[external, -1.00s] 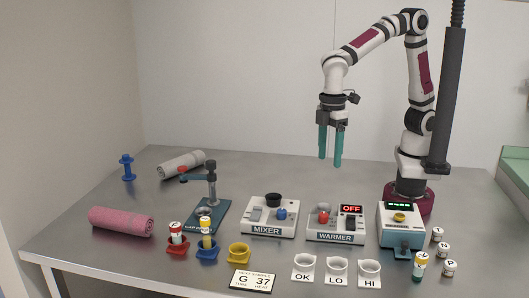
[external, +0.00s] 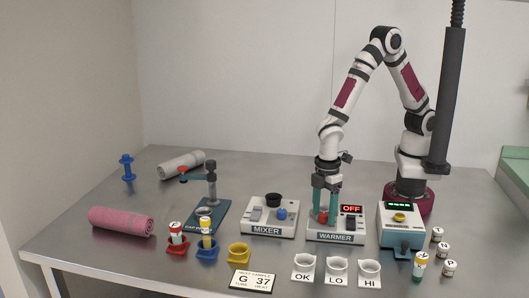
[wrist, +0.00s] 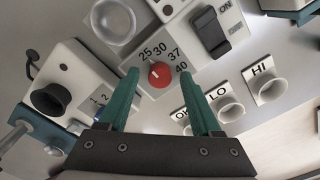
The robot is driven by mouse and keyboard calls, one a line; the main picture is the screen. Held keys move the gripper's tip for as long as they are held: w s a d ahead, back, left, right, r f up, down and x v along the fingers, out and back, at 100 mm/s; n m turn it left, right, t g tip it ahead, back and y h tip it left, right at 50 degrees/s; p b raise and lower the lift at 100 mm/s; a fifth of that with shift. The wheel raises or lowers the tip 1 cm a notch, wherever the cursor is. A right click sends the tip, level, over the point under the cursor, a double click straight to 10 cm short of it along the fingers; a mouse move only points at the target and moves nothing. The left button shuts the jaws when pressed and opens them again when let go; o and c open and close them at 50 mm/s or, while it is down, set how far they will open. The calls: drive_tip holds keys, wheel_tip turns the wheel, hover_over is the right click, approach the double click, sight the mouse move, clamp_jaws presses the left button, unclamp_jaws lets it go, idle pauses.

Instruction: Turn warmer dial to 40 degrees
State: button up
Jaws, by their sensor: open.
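The warmer (external: 336,229) is a pale box on the table with a dark label and a red OFF display (external: 351,209). Its red dial (wrist: 159,74) shows in the wrist view, ringed by the numbers 25, 30, 37 and 40. The dial's white mark sits on its left part; I cannot tell exactly which number it points at. My gripper (wrist: 162,98) is open, its two green fingers pointing down at the dial, one on either side of it and apart from it. In the external view my gripper (external: 325,220) stands over the warmer's left part, partly hiding the dial.
The mixer (external: 270,217) stands close on the left of the warmer. A teal and white device (external: 401,228) stands on the right. Cups marked OK (external: 304,267), LO (external: 336,271) and HI (external: 369,273) stand in front. A black rocker switch (wrist: 210,32) is beside the dial.

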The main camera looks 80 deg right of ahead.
clamp_jaws()
drive_tip(key=shift+m, duration=0.3)
drive_tip(key=m, duration=0.4)
drive_tip(key=shift+m, duration=0.4)
drive_tip(key=m, duration=1.2)
drive_tip(key=shift+m, duration=0.4)
drive_tip(key=m, duration=0.5)
drive_tip(key=shift+m, duration=0.4)
